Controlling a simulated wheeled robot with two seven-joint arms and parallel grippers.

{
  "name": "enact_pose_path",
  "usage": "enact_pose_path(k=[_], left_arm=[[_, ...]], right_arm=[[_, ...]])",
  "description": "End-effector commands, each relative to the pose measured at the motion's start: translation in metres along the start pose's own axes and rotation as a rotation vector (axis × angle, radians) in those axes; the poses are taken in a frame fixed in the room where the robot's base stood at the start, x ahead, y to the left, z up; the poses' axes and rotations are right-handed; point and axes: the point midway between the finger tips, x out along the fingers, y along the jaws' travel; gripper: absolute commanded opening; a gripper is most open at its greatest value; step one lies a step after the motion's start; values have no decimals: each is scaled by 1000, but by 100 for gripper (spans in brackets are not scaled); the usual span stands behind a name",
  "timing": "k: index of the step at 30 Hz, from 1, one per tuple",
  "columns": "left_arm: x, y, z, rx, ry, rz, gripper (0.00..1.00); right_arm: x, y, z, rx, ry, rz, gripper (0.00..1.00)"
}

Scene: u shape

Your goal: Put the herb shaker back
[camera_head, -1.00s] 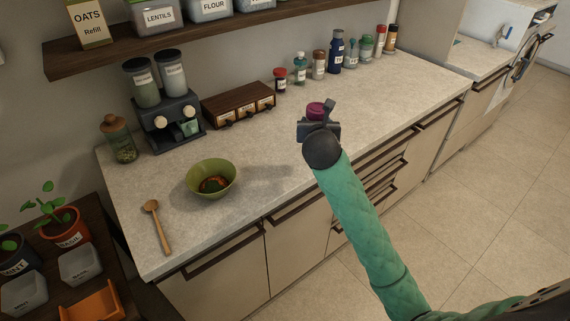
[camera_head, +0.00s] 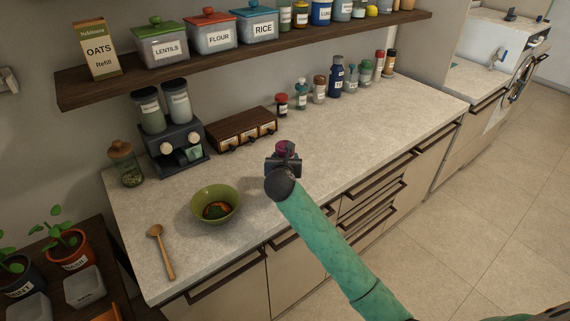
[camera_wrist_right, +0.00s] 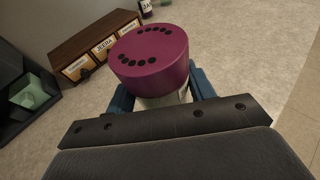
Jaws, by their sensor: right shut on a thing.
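The herb shaker has a magenta cap with rows of dark holes (camera_wrist_right: 150,58) and a pale body, seen in the right wrist view. My right gripper (camera_head: 284,158) is shut on it, with blue finger pads on both sides of the body below the cap. In the head view the shaker's magenta cap (camera_head: 282,146) shows just behind the gripper, over the middle of the counter. Its label and base are hidden. My left gripper is not in view.
A row of jars with a blue jar (camera_head: 336,77) stands along the back of the counter (camera_head: 330,150). A wooden drawer box (camera_head: 240,129), a dispenser (camera_head: 175,140) and a green bowl (camera_head: 215,204) stand left of the gripper. A loaded shelf (camera_head: 250,55) hangs above.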

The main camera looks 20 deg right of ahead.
Motion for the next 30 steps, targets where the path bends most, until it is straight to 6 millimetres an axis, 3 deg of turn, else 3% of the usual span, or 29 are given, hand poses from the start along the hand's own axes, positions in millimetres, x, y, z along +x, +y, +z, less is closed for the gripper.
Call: enact_pose_path(k=[12, 24, 25, 28, 30], left_arm=[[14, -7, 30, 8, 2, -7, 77], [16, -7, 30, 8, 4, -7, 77], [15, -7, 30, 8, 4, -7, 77], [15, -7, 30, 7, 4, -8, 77], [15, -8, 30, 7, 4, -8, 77]], right_arm=[[9, 0, -32, -3, -1, 1, 19], [11, 0, -36, 0, -1, 1, 19], [11, 0, -37, 0, 0, 1, 58], [11, 0, -36, -1, 0, 1, 75], [11, 0, -36, -1, 0, 1, 75]])
